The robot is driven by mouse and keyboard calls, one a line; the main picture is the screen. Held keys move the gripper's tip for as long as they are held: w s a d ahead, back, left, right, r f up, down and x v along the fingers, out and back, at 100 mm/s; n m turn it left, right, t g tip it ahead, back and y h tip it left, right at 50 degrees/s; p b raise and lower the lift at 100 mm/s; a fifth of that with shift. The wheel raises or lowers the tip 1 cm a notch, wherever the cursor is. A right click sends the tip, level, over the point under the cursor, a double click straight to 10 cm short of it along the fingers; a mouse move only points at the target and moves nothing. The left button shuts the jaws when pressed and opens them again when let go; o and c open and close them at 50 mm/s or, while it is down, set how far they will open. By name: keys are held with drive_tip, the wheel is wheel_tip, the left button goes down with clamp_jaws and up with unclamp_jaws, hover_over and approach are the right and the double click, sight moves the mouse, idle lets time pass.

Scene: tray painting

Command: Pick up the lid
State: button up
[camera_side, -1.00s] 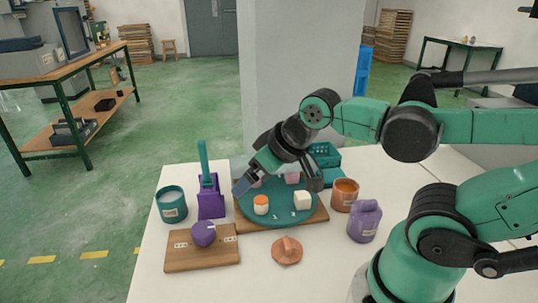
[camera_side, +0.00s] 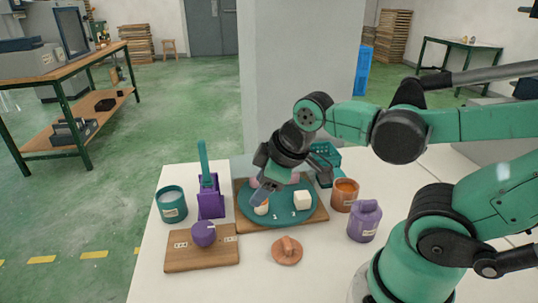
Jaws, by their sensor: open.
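The lid (camera_side: 287,251) is a round orange-brown disc with a raised handle, lying flat on the white table in front of the tray board. My gripper (camera_side: 262,192) is open and points down over the left part of the round teal tray (camera_side: 280,218). Its fingertips are close to a small white and orange piece (camera_side: 261,209) on the tray and partly cover it; I cannot tell if they touch. The lid is apart from my gripper, nearer the camera.
A white cube (camera_side: 302,200) sits on the tray. An orange pot (camera_side: 345,194) and a purple jug (camera_side: 364,221) stand at right. A teal pot (camera_side: 172,204), a purple holder with a teal handle (camera_side: 210,195), and a wooden board (camera_side: 190,258) with a purple object (camera_side: 204,233) are at left.

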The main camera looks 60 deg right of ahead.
sight(288, 242)
drive_tip(key=s+f+n+g, duration=0.1)
drive_tip(key=n, duration=0.5)
drive_tip(key=s+f+n+g, duration=0.1)
drive_tip(key=f+n+g, duration=0.1)
drive_tip(key=n, duration=0.4)
drive_tip(key=s+f+n+g, duration=0.1)
drive_tip(key=s+n, duration=0.1)
drive_tip(key=n, duration=0.4)
drive_tip(key=shift+s+d+f+n+g, duration=0.1)
drive_tip(key=shift+d+f+n+g, duration=0.2)
drive_tip(key=shift+g, duration=0.1)
drive_tip(key=n, duration=0.3)
drive_tip(key=shift+s+f+g, duration=0.3)
drive_tip(key=shift+s+g, duration=0.1)
drive_tip(key=shift+f, duration=2.75)
clamp_jaws()
